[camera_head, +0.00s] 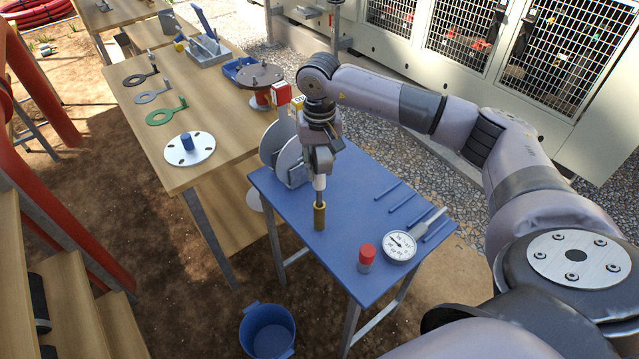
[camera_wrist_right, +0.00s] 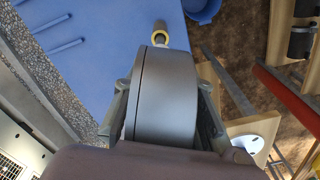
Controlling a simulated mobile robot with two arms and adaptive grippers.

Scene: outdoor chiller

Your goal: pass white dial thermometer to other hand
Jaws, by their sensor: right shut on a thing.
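My right gripper (camera_head: 320,165) is over the blue table (camera_head: 345,275), shut on a dial thermometer (camera_wrist_right: 165,95) seen edge-on. Its round grey case fills the space between the fingers in the wrist view, and its dial face is hidden. A pale stem (camera_head: 319,184) points down from the gripper toward an upright brass sleeve (camera_head: 319,217); I cannot tell whether the stem's tip is inside. The sleeve also shows in the wrist view (camera_wrist_right: 161,38). Another dial thermometer (camera_head: 400,246), with a white face, lies on the table's right front part. My left gripper is not in view.
A red-capped container (camera_head: 366,258) stands beside the lying thermometer. Several blue rods (camera_head: 407,201) lie at the right. Grey discs (camera_head: 290,162) stand close left of my gripper. A wooden table (camera_head: 205,120) holds flange parts. A blue bucket (camera_head: 267,330) is on the ground.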

